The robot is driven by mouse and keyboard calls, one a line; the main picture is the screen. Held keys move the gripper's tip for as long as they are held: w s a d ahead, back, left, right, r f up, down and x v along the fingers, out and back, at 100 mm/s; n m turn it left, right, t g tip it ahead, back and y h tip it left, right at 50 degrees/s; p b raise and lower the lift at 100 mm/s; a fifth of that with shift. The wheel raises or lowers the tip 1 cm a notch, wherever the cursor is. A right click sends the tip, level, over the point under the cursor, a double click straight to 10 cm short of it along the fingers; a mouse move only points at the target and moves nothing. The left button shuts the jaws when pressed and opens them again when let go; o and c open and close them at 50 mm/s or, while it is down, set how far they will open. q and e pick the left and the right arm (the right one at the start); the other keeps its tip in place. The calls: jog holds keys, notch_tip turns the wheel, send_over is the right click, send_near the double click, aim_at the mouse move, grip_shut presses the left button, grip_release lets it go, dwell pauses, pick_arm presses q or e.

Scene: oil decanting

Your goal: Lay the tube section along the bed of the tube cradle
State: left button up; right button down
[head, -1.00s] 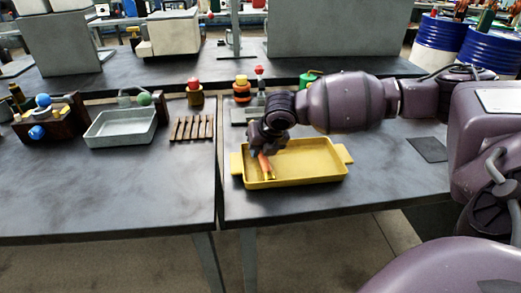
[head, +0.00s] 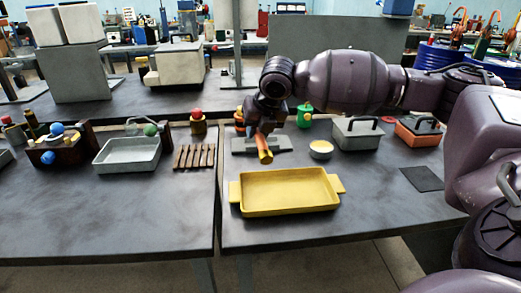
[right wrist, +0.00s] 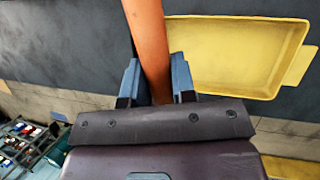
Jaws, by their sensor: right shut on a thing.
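The tube section (head: 264,150), an orange tube with a yellow end, is in my right gripper (head: 262,132), above the far part of the right table. In the right wrist view the tube (right wrist: 148,35) runs up out of the picture from between the blue fingers (right wrist: 155,78), which are shut on it. A low grey block (head: 240,146) lies under and behind the tube, partly hidden by it and the gripper. It may be the tube cradle; its bed cannot be made out. Whether the tube touches it cannot be told. My left gripper is not in view.
An empty yellow tray (head: 290,208) stands in front, also in the right wrist view (right wrist: 220,88). A small yellow-topped dish (head: 321,150), a grey lidded box (head: 357,135) and an orange box (head: 418,133) stand to the right. A slatted wooden rack (head: 195,158) lies left of the table gap.

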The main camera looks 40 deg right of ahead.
notch_tip(320, 180, up, 3)
jog(key=shift+r, duration=0.65)
